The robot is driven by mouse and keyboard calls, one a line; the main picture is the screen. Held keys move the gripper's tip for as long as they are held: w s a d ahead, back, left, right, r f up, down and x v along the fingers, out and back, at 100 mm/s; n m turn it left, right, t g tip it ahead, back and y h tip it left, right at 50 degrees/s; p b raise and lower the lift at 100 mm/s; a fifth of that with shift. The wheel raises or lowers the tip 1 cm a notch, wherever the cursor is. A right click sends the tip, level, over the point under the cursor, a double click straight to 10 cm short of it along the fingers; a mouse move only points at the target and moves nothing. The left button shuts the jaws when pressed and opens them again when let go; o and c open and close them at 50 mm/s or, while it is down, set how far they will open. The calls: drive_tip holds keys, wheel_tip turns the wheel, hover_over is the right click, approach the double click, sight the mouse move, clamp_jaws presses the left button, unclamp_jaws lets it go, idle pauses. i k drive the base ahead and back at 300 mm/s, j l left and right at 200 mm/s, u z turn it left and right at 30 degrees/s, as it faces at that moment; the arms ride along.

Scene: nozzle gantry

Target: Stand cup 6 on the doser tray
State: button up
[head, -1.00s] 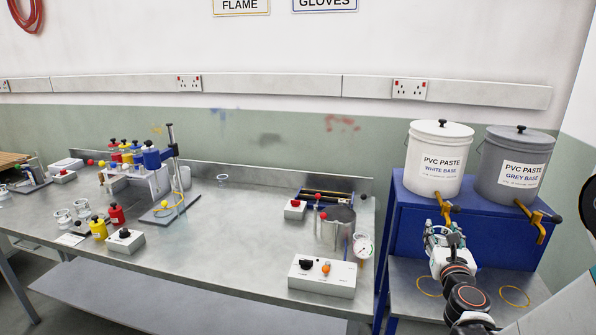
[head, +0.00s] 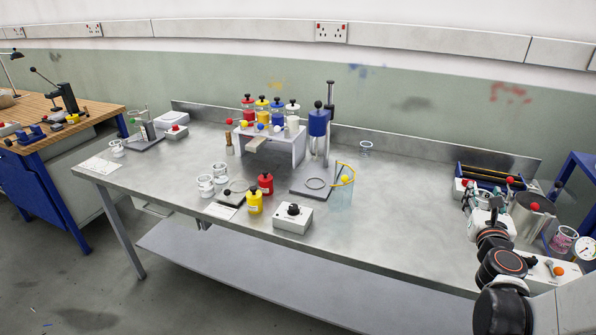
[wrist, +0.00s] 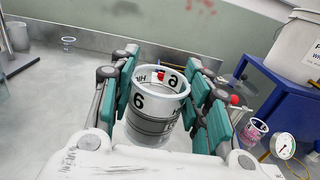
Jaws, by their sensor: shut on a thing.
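Cup 6 (wrist: 155,110) is a pale, clear-walled cup with a black "6" and dark ring marks. My gripper (wrist: 160,105) is shut on it, with teal-padded fingers on both sides, and the cup's open top faces up in the wrist view. In the head view my gripper (head: 482,198) is over the right end of the bench, and I cannot clearly tell the cup from the fingers there.
A control box (head: 293,219) is at the front edge. A blue-headed column (head: 319,123) stands beside the doser. The bench between there and my gripper is mostly clear.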

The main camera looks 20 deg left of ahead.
sight(240, 187)
drive_tip(key=j, duration=1.9)
drive_tip(key=k+j, duration=0.15)
drive_tip(key=j, duration=1.8)
